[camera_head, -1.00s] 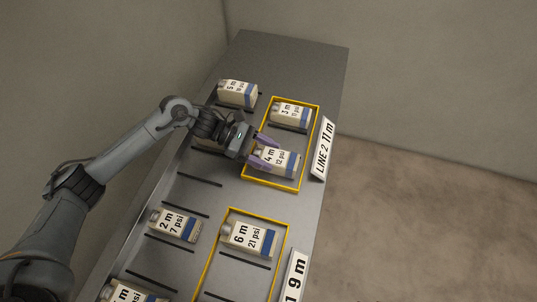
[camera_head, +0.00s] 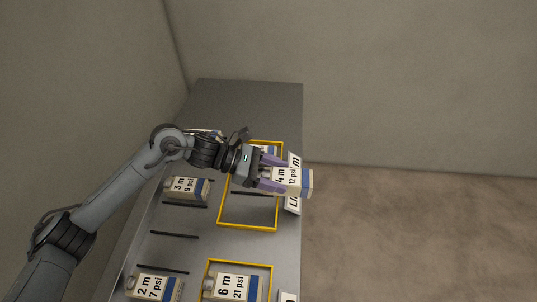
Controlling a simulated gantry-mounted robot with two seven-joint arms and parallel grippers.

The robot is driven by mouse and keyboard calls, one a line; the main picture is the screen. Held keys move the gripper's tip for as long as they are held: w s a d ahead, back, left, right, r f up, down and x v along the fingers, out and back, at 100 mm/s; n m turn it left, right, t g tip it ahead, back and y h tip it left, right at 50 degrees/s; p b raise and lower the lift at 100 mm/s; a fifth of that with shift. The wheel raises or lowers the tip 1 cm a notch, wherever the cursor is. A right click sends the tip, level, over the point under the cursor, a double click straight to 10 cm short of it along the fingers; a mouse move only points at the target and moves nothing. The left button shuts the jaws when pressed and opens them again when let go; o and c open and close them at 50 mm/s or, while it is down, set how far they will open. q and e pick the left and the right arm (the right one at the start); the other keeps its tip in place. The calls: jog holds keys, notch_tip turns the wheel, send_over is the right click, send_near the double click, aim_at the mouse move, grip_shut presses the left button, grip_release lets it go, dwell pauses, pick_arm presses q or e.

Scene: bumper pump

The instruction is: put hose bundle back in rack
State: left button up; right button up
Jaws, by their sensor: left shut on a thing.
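My left gripper (camera_head: 272,172) is shut on the hose bundle labelled 4 m, 12 psi (camera_head: 293,180). It holds this bundle above the right edge of the table, in front of the Line 2 sign (camera_head: 294,204). The far yellow frame (camera_head: 249,228) has an empty near part, and a bundle at its far end is mostly hidden behind the gripper. The 3 m, 9 psi bundle (camera_head: 187,189) lies between dark strips on the left. My right gripper is not in view.
The 2 m, 7 psi bundle (camera_head: 154,287) and the 6 m, 21 psi bundle (camera_head: 231,287) lie nearer, the latter in the near yellow frame (camera_head: 239,262). Another bundle at the far left is mostly behind my arm. An empty strip slot (camera_head: 172,251) lies between the left bundles.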

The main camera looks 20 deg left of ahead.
pick_arm(q)
jog(key=shift+w+d+r, duration=0.2)
jog(key=shift+d+r, duration=0.1)
jog(key=shift+d, duration=0.25)
jog(key=shift+n+t, duration=0.3)
jog(key=shift+t, duration=0.1)
jog(key=shift+w+a+f+n+t+y+p, duration=0.1)
jog(key=shift+a+f+n+t+y+p, duration=0.05)
jog(key=shift+n+t+p, duration=0.2)
jog(key=shift+w+a+f+n+t+y+p, duration=0.15)
jog(key=shift+n+t+p, duration=0.1)
jog(key=shift+n+t, duration=0.2)
jog(key=a+n+t+y, duration=0.1)
jog(key=a+n+t+y+p, duration=0.1)
jog(key=n+t, duration=0.1)
jog(key=a+n+t, duration=0.1)
jog(key=a, duration=0.1)
jog(key=shift+s+r+n+t+y+p, duration=0.25)
jog(key=shift+r+n+t+y+p, duration=0.05)
jog(key=shift+r+y+p, duration=0.1)
jog(key=s+a+r+n+t+y+p, duration=0.2)
jog(key=s+a+n+t+y, duration=0.15)
jog(key=a+n+y, duration=0.35)
notch_tip(320, 180, up, 27)
jog(key=w+a+n+y+p, duration=0.1)
jog(key=w+n+y+p, duration=0.1)
jog(key=p, duration=3.5)
jog(key=shift+a+r+t+y+p, duration=0.2)
jog(key=shift+t+y+p, duration=0.1)
jog(key=shift+t+y, duration=0.2)
